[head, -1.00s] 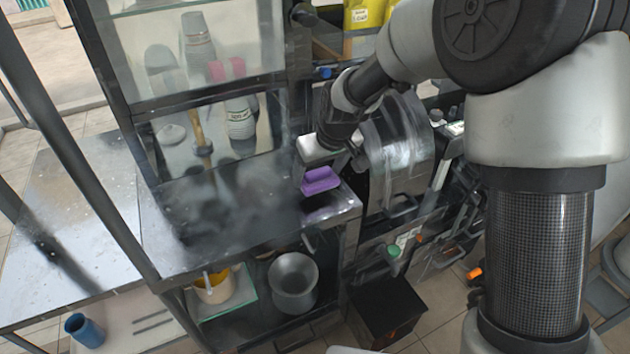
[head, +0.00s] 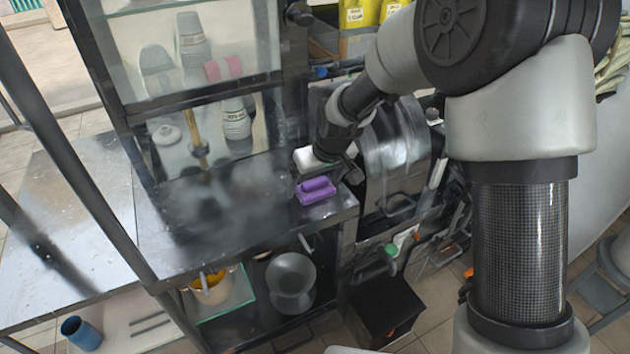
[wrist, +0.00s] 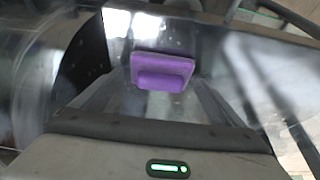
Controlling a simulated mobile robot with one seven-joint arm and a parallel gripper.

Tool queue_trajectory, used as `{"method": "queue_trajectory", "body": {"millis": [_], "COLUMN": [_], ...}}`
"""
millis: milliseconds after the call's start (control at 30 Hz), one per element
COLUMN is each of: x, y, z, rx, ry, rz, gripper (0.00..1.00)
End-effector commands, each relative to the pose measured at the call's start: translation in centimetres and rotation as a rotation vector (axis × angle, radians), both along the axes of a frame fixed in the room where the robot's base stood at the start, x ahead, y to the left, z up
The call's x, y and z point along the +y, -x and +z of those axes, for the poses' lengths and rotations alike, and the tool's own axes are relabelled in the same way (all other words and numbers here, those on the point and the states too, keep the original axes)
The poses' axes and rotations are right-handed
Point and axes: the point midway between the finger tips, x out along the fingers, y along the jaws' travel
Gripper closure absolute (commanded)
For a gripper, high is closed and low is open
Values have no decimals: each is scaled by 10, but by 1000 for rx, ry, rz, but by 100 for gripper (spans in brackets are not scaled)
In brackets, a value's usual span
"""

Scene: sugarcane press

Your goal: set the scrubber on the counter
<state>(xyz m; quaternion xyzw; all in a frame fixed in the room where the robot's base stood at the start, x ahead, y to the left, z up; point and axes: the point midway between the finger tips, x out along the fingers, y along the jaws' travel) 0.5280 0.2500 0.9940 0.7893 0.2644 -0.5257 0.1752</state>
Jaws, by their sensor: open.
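The purple scrubber (head: 316,190) rests on the dark metal counter (head: 232,222), near its right end. In the wrist view the scrubber (wrist: 161,72) lies flat on the shiny surface, ahead of my gripper, with its raised handle facing up. My gripper (head: 312,165) is just behind and above the scrubber in the head view.
A metal press drum (head: 397,150) stands close to the right of my gripper. A grey pot (head: 291,274) and a yellow container (head: 210,287) sit on the shelf below. The counter's middle is clear.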

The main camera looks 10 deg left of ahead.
Motion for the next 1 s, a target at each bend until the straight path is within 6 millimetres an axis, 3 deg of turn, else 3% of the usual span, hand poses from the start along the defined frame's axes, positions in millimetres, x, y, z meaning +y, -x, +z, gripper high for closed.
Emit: {"method": "queue_trajectory", "body": {"millis": [167,600,1000], "x": [-3,-24,-32], "y": [4,31,38], "z": [19,99,117], "rx": [-4,-3,-3], "ry": [-2,-1,1], "rz": [0,-1,-7], "gripper": [8,8,8]}}
